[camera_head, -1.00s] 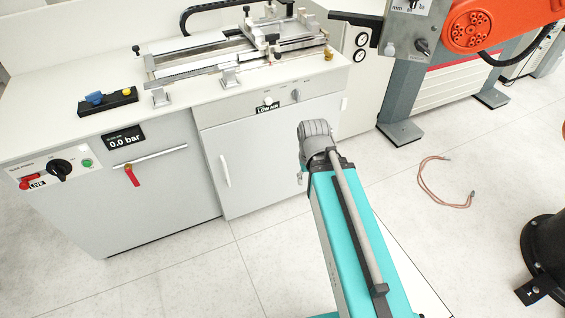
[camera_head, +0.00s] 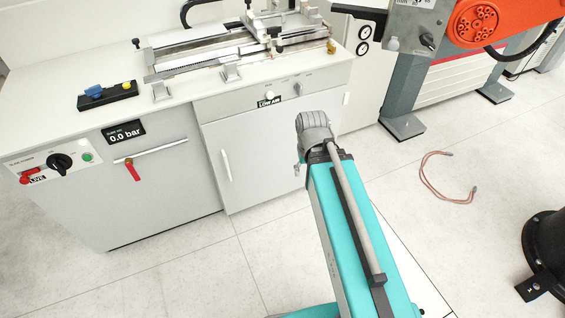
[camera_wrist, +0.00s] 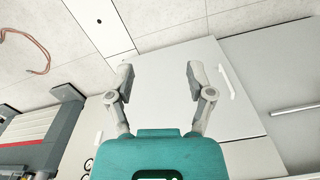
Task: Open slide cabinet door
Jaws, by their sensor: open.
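The slide cabinet door (camera_head: 262,150) is a pale panel under the right part of the bench, and it looks closed. Its upright white bar handle (camera_head: 226,165) is near the door's left edge. In the wrist view the door (camera_wrist: 172,85) shows behind and between my fingers. The handle (camera_wrist: 227,82) is there to the right of my right finger, apart from it. My gripper (camera_wrist: 159,78) is open and empty, with its two grey fingers spread in front of the door. In the head view my arm's grey wrist hides most of the gripper and part of the door's right side.
Left of the door is a grey panel with a horizontal bar (camera_head: 150,152) and red lever (camera_head: 132,171). The bench top (camera_head: 180,113) carries a slide rig (camera_head: 225,58). A grey and orange machine (camera_head: 440,55) stands right.

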